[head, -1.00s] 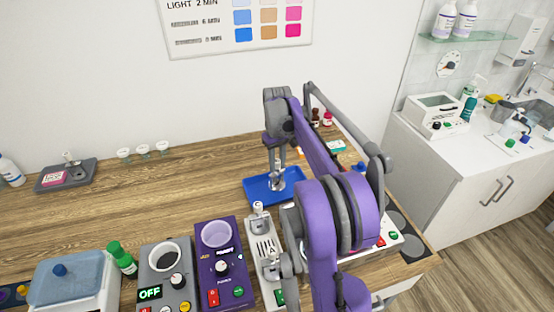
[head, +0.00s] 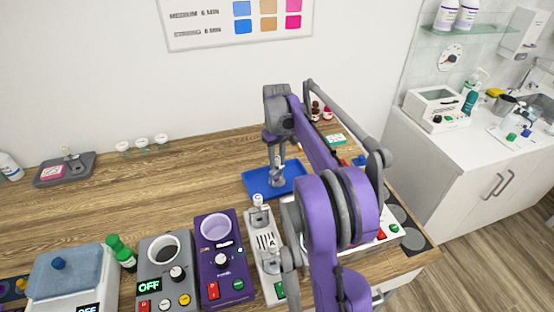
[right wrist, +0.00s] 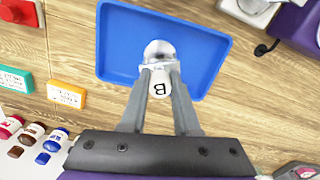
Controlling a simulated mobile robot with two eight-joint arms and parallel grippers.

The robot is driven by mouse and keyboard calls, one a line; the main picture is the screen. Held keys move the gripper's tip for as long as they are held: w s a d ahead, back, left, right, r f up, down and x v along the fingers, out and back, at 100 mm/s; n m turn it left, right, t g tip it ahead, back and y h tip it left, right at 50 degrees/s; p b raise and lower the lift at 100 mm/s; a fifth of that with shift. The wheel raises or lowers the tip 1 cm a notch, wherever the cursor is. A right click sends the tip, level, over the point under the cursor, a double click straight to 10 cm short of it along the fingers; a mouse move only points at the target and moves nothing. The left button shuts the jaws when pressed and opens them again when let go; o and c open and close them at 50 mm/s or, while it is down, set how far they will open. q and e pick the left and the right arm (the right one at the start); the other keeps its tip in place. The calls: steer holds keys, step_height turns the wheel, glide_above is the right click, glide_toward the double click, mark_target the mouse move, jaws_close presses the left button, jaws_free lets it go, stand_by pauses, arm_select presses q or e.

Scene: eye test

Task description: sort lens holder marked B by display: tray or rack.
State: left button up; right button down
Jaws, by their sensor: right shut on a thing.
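My right gripper (head: 275,160) is shut on the lens holder marked B (head: 278,181). In the right wrist view, the fingers (right wrist: 160,88) flank its white tag (right wrist: 161,86) with a black B, and its clear round lens part (right wrist: 160,53) shows beyond them. The holder is over the blue tray (head: 256,184), which also shows in the right wrist view (right wrist: 115,40); I cannot tell whether it touches the tray's floor. The grey machine's display (head: 149,286) reads OFF in green. My left gripper is not in view.
A purple machine (head: 222,262) stands between the grey machine (head: 180,250) and the rack. A green-capped bottle (head: 122,254) and a blue-lidded box (head: 70,270) are at left. Small glass cups (head: 142,144) stand at the back. The wooden counter behind the machines is mostly clear.

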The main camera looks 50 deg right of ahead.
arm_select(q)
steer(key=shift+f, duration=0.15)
arm_select(e)
steer(key=shift+f, duration=0.25)
steer(key=shift+c, duration=1.2)
jaws_free()
steer(key=shift+r+p, duration=1.45)
steer(key=shift+r, duration=1.6)
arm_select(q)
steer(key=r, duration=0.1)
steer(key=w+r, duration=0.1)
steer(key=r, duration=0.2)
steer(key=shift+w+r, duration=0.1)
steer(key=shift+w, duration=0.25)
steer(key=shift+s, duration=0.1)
arm_select(e)
steer(key=shift+f, duration=0.15)
